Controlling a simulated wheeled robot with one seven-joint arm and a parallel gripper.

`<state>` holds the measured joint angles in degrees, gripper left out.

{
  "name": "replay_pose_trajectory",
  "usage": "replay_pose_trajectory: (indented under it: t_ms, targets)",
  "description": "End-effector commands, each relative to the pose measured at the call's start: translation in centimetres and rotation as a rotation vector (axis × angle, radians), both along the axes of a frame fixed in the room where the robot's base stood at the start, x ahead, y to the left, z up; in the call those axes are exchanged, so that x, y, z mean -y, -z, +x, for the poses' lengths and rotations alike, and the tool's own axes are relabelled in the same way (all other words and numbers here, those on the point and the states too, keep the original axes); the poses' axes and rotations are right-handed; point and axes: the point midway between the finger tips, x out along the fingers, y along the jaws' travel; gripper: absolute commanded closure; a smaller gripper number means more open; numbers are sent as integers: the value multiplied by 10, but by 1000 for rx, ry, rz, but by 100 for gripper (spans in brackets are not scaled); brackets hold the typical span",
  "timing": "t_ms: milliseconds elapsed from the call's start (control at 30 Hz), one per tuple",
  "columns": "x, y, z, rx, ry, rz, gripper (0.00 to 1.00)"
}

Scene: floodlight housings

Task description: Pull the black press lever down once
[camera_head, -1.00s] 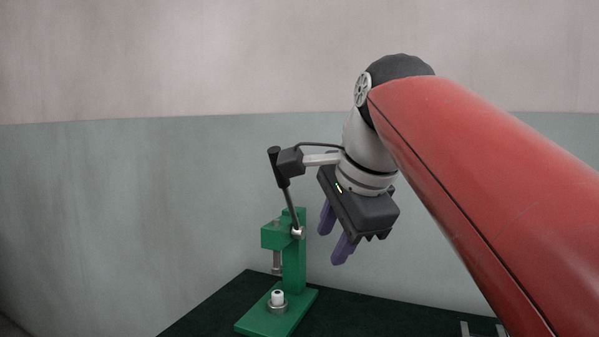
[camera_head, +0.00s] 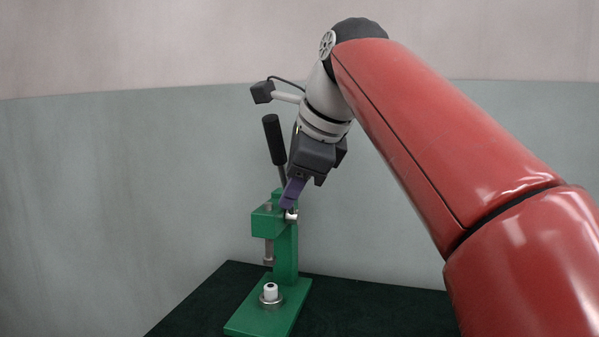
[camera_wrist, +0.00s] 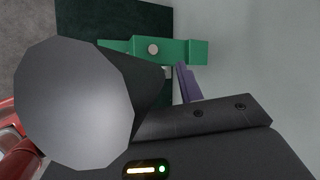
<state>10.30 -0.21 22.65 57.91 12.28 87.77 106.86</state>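The press lever with its black grip (camera_head: 275,140) stands up from the green press (camera_head: 287,250), leaning slightly to the left at its top. In the wrist view the grip's round end (camera_wrist: 75,105) looms close to the camera and hides much of the left side. My gripper (camera_head: 288,201) points down beside the lever, just right of and below the black grip, near the pivot. One purple finger shows in each view; the other is hidden, so its opening cannot be judged. The press (camera_wrist: 180,51) lies beyond the finger in the wrist view.
The press stands on a dark green table top (camera_head: 370,305). A white piece (camera_head: 270,291) sits in a ring on the press base, below the ram. A plain wall is behind. The table right of the press looks clear.

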Motion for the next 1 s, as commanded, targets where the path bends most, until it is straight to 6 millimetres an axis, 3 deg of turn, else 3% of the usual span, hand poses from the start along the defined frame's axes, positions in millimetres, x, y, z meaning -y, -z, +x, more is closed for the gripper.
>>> replay_pose_trajectory:
  t_ms: [333, 633, 700, 733, 800, 1000]
  targets:
    - [-2, 4, 2, 0, -1, 0, 64]
    - [-2, 4, 2, 0, -1, 0, 100]
    - [-2, 4, 2, 0, -1, 0, 100]
    - [-2, 4, 2, 0, -1, 0, 91]
    - [-2, 4, 2, 0, -1, 0, 100]
    - [-2, 4, 2, 0, -1, 0, 100]
